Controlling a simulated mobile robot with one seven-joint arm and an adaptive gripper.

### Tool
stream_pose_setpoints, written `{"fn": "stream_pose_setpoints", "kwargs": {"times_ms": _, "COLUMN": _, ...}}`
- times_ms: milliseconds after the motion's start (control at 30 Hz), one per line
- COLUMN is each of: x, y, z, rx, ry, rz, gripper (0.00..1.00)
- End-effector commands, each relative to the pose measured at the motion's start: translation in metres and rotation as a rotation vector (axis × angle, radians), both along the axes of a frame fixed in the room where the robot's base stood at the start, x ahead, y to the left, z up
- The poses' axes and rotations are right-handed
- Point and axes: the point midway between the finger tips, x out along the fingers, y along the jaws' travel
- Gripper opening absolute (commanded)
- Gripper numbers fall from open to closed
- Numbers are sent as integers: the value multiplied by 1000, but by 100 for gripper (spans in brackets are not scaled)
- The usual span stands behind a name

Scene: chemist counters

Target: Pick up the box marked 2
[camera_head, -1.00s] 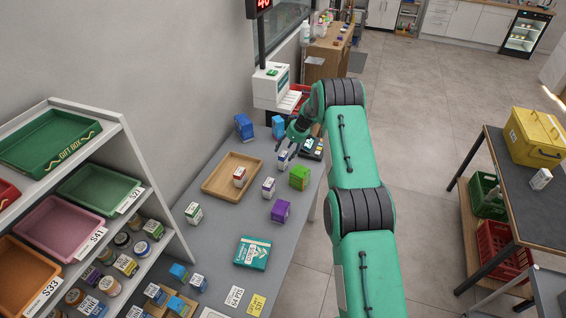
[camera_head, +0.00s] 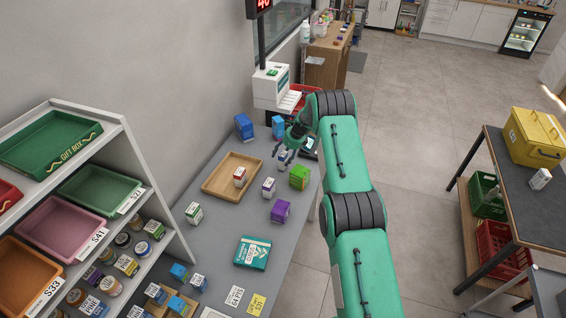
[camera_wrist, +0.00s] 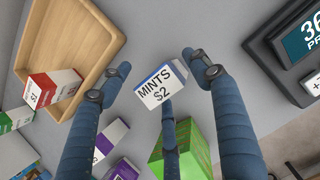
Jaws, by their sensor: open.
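The small white and blue box reading "MINTS $2" (camera_wrist: 160,85) stands out between my fingers in the wrist view. In the head view the box (camera_head: 283,156) is on the grey counter, partly hidden by my gripper (camera_head: 289,148). In the wrist view my gripper (camera_wrist: 157,66) is open, with one finger left of the box, one right of it and a third below it in the picture. The side fingers show gaps to the box. I cannot tell whether the third finger touches it.
A wooden tray (camera_head: 207,187) with a red and white box (camera_head: 240,177) lies left. A green box (camera_head: 299,177), a white and purple box (camera_head: 268,187) and a purple box (camera_head: 280,211) stand nearby. A card terminal (camera_wrist: 301,47) is close on the right.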

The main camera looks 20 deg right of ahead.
Motion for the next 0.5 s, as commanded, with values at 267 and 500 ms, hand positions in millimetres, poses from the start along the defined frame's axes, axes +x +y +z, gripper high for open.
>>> {"fn": "stream_pose_setpoints", "kwargs": {"times_ms": 267, "x": 0, "y": 0, "z": 0, "rx": 0, "ry": 0, "rz": 0, "gripper": 62}}
{"fn": "stream_pose_setpoints", "kwargs": {"times_ms": 500, "x": 0, "y": 0, "z": 0, "rx": 0, "ry": 0, "rz": 0, "gripper": 27}}
